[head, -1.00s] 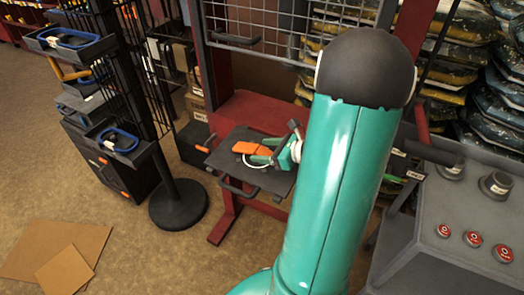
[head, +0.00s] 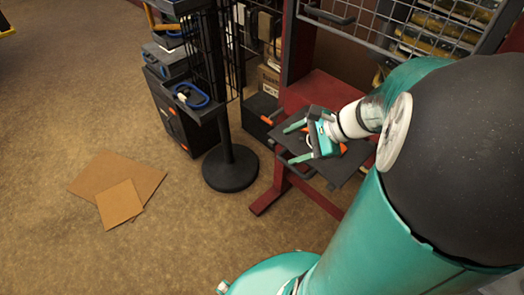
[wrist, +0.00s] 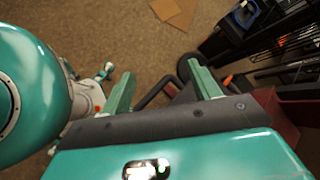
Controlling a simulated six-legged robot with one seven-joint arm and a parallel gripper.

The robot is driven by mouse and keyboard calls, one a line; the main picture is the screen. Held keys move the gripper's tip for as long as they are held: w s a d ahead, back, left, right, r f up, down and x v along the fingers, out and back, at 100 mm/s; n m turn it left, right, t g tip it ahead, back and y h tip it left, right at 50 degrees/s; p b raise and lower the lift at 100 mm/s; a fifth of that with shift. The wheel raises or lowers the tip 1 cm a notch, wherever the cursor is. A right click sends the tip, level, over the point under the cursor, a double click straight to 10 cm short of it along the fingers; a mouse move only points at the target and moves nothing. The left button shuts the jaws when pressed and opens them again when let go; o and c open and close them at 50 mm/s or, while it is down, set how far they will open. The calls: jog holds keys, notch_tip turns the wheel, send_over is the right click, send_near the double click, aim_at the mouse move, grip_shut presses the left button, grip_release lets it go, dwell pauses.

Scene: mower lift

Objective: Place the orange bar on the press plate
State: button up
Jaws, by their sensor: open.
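My gripper (head: 289,145) is open in the head view, over the left part of a dark flat plate (head: 346,172) in front of a red frame. Its two green fingers point left, with nothing held between them. A small orange patch (head: 343,148), likely the orange bar, shows on the plate just right of my gripper; my gripper and wrist hide most of that area. In the wrist view the open fingers (wrist: 165,88) frame floor and a dark bent handle. I cannot make out the bar there.
A black rack post on a round base (head: 230,170) stands left of the plate. Black cases with orange latches stand behind. Flat cardboard (head: 120,186) lies on open floor at the left. A wire mesh gate (head: 385,30) rises above the red frame.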

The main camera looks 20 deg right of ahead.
jog(key=s+a+r+n+h, duration=0.3)
jog(key=a+n, duration=0.3)
jog(key=n, duration=0.3)
jog(key=s+a+r+n+h, duration=0.3)
jog(key=a+r+n, duration=0.3)
jog(key=n, duration=0.4)
jog(key=shift+a+r+n+h, duration=0.2)
jog(key=shift+a+n+h, duration=0.15)
jog(key=shift+h, duration=0.15)
jog(key=shift+d, duration=0.1)
